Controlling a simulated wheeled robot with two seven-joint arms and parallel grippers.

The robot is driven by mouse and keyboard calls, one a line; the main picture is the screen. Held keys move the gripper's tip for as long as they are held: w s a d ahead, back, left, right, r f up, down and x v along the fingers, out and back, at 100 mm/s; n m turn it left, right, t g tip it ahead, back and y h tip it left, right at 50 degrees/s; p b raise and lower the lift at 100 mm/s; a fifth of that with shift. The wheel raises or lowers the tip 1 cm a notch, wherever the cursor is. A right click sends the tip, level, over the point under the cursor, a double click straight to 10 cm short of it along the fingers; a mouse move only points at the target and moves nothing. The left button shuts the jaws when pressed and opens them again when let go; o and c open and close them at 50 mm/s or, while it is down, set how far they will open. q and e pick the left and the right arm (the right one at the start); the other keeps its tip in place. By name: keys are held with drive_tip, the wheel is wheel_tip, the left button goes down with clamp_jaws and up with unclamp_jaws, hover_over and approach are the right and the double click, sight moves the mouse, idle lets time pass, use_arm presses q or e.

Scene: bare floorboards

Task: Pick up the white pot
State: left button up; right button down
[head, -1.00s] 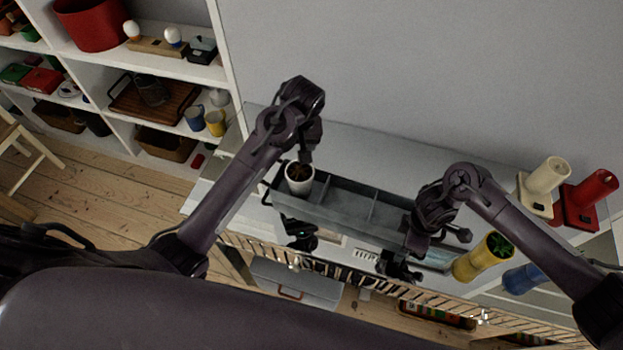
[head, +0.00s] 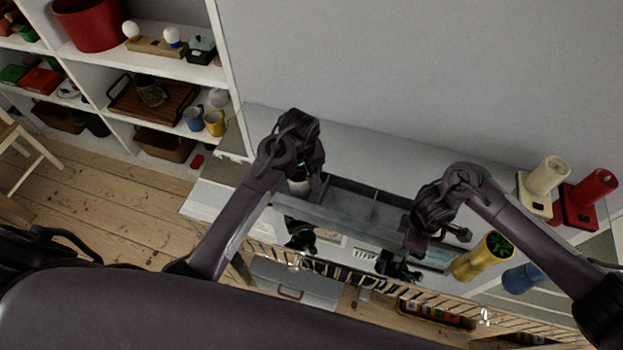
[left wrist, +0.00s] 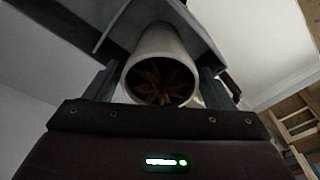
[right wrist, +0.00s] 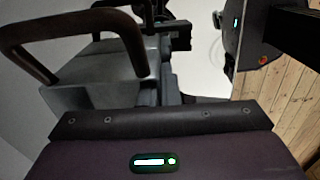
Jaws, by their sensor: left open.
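The white pot (head: 299,187) stands upright at the left end of the grey divided tray, partly hidden under my left wrist. In the left wrist view the white pot (left wrist: 165,48) shows its round rim and a brown plant or soil inside. My left gripper (left wrist: 160,85) is open, with one finger on each side of the pot; I cannot tell whether they touch it. My right gripper (right wrist: 158,85) is by the tray's right end, away from the pot, and its fingers look close together with nothing between them.
The grey tray (head: 350,197) has dividers and a dark handle (right wrist: 40,45) at its right end. A yellow pot (head: 470,262) with a green plant, a blue cup (head: 524,279), a cream lamp (head: 546,176) and a red lamp (head: 592,190) stand to the right. A wall rises behind.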

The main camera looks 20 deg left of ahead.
use_arm(q)
wheel_tip(320, 180, down, 2)
drive_tip(key=shift+w+a+f, duration=0.1)
drive_tip(key=c, duration=1)
drive_tip(key=shift+o, duration=0.2)
wheel_tip(320, 180, up, 10)
drive_tip(key=shift+r, duration=0.1)
use_arm(e)
drive_tip(key=c, duration=1.6)
unclamp_jaws()
